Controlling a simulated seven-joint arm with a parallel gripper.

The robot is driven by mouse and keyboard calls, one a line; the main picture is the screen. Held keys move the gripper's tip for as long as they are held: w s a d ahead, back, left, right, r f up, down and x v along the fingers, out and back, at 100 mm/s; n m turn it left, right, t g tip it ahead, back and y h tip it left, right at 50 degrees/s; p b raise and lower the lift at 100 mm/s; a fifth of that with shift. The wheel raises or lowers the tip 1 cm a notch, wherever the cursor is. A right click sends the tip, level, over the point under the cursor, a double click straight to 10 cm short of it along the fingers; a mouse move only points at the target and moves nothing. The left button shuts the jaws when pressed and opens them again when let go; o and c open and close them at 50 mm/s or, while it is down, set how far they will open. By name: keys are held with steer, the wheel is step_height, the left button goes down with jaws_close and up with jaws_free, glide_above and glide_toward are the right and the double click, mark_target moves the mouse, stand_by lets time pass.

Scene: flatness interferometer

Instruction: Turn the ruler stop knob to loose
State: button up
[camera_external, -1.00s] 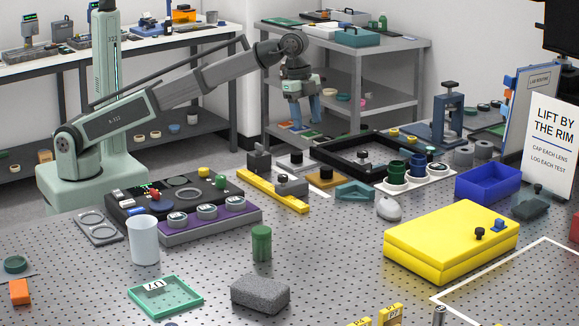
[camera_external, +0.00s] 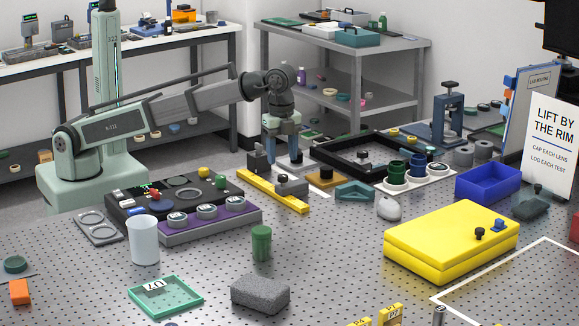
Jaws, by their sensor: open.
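A yellow ruler (camera_external: 262,189) lies on the perforated table, running from upper left to lower right. A grey stop block (camera_external: 293,188) sits on its near part, with a small dark knob (camera_external: 282,178) on top. I cannot tell the knob's setting. My gripper (camera_external: 284,160) points down with its blue fingers apart, just behind the ruler and this stop. Whether the fingers touch or straddle that hidden knob cannot be told.
A dark block (camera_external: 258,160) stands at the ruler's far end, close left of my gripper. A black box (camera_external: 127,207) and a purple tray (camera_external: 240,216) stand left. Front table space is partly clear.

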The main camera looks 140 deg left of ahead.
mark_target(283, 175)
steer(key=shift+f, duration=2.75)
steer(key=shift+c, duration=0.2)
jaws_close()
